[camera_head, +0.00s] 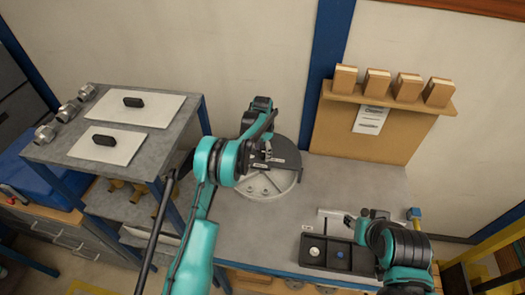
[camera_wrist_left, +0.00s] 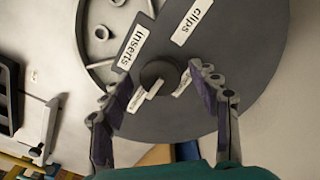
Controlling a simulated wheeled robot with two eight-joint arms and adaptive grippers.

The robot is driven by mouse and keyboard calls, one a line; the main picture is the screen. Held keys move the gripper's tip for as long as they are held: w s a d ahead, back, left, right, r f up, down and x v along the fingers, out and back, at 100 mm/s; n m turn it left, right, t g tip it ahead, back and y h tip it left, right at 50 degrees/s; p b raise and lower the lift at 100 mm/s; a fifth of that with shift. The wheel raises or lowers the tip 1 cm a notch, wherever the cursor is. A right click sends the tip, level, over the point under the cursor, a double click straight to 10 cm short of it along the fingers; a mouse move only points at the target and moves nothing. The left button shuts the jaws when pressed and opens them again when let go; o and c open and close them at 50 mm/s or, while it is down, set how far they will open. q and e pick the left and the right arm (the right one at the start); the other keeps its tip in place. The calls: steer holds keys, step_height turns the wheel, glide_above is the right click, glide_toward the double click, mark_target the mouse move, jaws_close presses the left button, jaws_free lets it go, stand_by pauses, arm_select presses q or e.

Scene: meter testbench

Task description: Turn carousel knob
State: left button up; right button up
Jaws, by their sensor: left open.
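The round carousel (camera_head: 262,187) stands on the grey bench. In the left wrist view it has a dark grey disc (camera_wrist_left: 250,75) with white labels reading "inserts" and "clips", and an open sector with light compartments. The dark round knob (camera_wrist_left: 160,74) is at its middle; in the head view my left arm hides it. My left gripper (camera_wrist_left: 154,78) is open, with one finger on each side of the knob; I cannot tell whether they touch it. My right gripper (camera_head: 349,219) is near the dark tray at the right; its finger opening is unclear.
A dark tray (camera_head: 318,270) with round pieces lies at the bench's front right. A grey shelf unit (camera_head: 58,145) with white plates stands to the left. A wooden board (camera_head: 345,135) with several blocks stands behind. Bare bench lies right of the carousel.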

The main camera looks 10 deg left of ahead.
arm_select(q)
steer(key=c, duration=1.2)
steer(key=shift+o, duration=0.2)
